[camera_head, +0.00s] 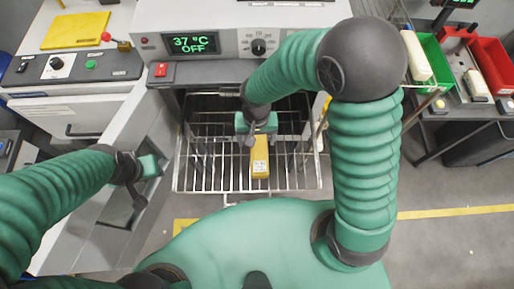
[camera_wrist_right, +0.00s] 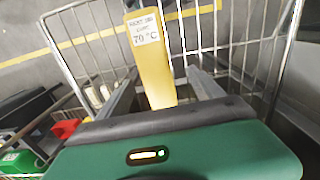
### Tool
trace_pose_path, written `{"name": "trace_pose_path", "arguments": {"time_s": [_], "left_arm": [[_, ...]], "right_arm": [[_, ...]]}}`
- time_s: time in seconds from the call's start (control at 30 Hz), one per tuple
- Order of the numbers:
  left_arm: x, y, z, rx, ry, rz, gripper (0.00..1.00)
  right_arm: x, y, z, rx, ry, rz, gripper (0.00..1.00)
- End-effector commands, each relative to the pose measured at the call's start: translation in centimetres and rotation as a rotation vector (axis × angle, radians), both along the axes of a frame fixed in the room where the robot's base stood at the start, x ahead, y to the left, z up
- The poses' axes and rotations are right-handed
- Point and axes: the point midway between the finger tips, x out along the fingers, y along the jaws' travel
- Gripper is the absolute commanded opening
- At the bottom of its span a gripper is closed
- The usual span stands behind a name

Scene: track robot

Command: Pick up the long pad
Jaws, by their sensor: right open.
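A long yellow pad (camera_head: 260,160) with a white label lies over the wire rack (camera_head: 210,187) of the open oven. The label reads 70 °C in the right wrist view (camera_wrist_right: 154,70). My right gripper (camera_head: 256,140) is above the rack at the pad's oven-side end. In the right wrist view its two fingers (camera_wrist_right: 160,75) are apart, one on each side of the pad, and it is not gripped. My left gripper (camera_head: 148,168) is at the left beside the open oven door; its fingers are too small to read.
The oven panel (camera_head: 190,43) shows 37 °C OFF above the rack. The grey door (camera_head: 100,185) stands open at the left. A green bin (camera_head: 430,60) and a red bin (camera_head: 490,60) with light-coloured items are on a table at right. A yellow plate (camera_head: 75,30) lies at top left.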

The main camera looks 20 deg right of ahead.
Motion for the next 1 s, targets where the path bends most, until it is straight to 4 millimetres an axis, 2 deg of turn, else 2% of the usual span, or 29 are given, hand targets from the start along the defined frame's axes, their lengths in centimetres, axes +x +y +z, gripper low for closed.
{"name": "trace_pose_path", "arguments": {"time_s": [0.2, 0.3, 0.4, 0.57, 1.0], "left_arm": [[0.0, 0.0, 0.9, 0.000, 0.000, -0.001, 0.36], [0.0, 0.0, 0.8, 0.000, -0.001, -0.001, 0.36], [0.0, 0.0, 0.8, 0.000, 0.000, -0.001, 0.36], [0.0, 0.0, 0.8, 0.000, 0.000, 0.000, 0.36], [0.0, 0.0, 0.8, 0.000, 0.000, -0.001, 0.36]], "right_arm": [[-1.0, -0.1, -3.0, -0.004, 0.005, 0.002, 0.76], [-0.9, 0.0, -4.7, -0.003, 0.001, 0.002, 0.76], [-0.8, 0.1, -5.4, -0.004, -0.001, 0.000, 0.76], [-0.8, 0.0, -5.4, -0.003, -0.002, 0.000, 0.76], [-0.8, -0.1, -5.3, -0.002, -0.001, 0.000, 0.20]]}}
